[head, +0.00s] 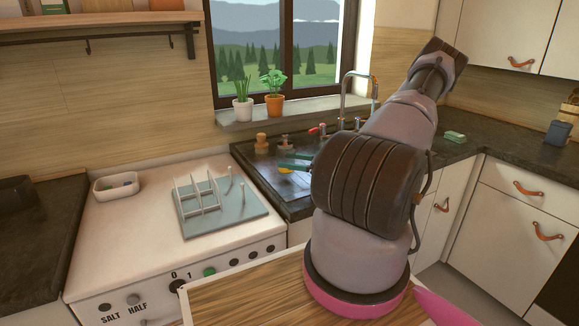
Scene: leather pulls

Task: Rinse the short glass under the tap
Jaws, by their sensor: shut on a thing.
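My gripper's two teal fingers (295,161) show at the left edge of my arm, over the dark sink (270,180). They point left and are shut on a small, clear thing that looks like the short glass, too faint to make out well. The tap (345,88) is a tall curved metal spout behind the sink, under the window, and my arm hides its lower part. A red-marked handle (318,130) is beside it. My arm also hides my wrist and the right part of the sink. I cannot tell whether water runs.
A grey rack (225,215) with upright dividers lies on the white stove top left of the sink. A white dish (116,185) is further left. Two potted plants (274,103) stand on the sill. A green sponge (454,136) lies on the right counter.

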